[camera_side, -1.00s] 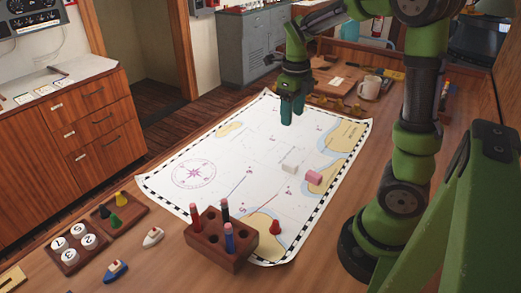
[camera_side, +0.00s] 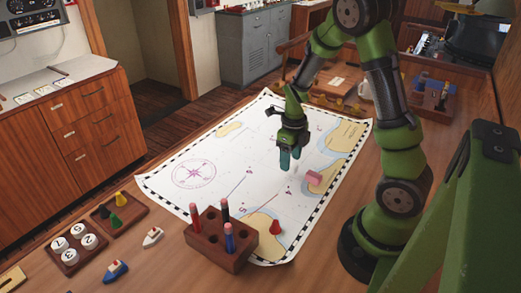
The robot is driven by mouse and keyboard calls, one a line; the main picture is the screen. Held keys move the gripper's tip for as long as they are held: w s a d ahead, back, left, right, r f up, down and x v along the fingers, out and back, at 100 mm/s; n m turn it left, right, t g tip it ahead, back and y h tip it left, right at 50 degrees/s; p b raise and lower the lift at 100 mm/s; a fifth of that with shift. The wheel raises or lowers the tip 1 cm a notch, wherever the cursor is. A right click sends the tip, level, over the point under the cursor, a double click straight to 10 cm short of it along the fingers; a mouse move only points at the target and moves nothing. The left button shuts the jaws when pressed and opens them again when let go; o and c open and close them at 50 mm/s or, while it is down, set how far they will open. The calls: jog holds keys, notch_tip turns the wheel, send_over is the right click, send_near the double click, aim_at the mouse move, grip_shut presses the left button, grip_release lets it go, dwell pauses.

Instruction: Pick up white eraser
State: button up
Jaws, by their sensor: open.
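My gripper (camera_side: 290,161) is over the middle of the chart, open, with its fingers pointing down. The white eraser is mostly or wholly hidden behind the fingers; I cannot clearly make it out against the white chart. I cannot tell whether the fingers are around it or above it. A pink eraser (camera_side: 313,178) lies on the chart just right of and nearer than the fingers, apart from them.
The chart (camera_side: 220,150) lies on the wooden table. Small boats (camera_side: 153,237) and piece trays (camera_side: 118,222) are at left. The chart's left half is mostly clear.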

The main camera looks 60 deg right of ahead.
notch_tip(320, 180, down, 2)
grip_shut()
dwell(0.4)
jog(key=shift+r, duration=0.1)
notch_tip(320, 180, up, 10)
dwell(0.4)
